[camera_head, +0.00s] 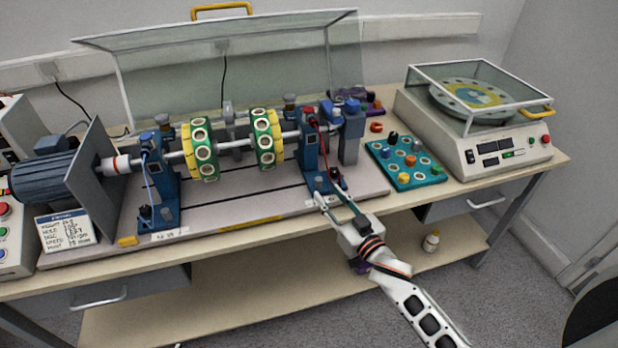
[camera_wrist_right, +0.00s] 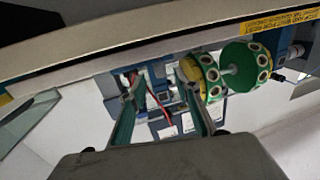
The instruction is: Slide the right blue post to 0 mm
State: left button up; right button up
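The right blue post (camera_head: 309,160) stands upright on the grey bed, at the right end of the shaft, with a red cable beside it. A small dark knob (camera_head: 336,174) is near its foot. My right gripper (camera_head: 329,194) is at the front of this post's foot, its fingers reaching toward the knob. In the right wrist view my right gripper (camera_wrist_right: 161,92) has its two fingers apart, with the red cable and blue parts seen between and beyond them. Whether a finger touches the post or knob cannot be told. The scale by the post is not readable. My left gripper is not in view.
A left blue post (camera_head: 160,180) and two green-and-yellow discs (camera_head: 265,138) are along the shaft. A teal tray (camera_head: 408,178) of small parts and a white balance machine (camera_head: 490,150) are to the right. A raised clear cover (camera_head: 170,85) is behind.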

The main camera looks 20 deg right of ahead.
aim_at(320, 185)
jog(key=x, duration=0.6)
jog(key=shift+w+a, duration=0.15)
jog(key=shift+w, duration=0.15)
jog(key=shift+c, duration=0.4)
grip_shut()
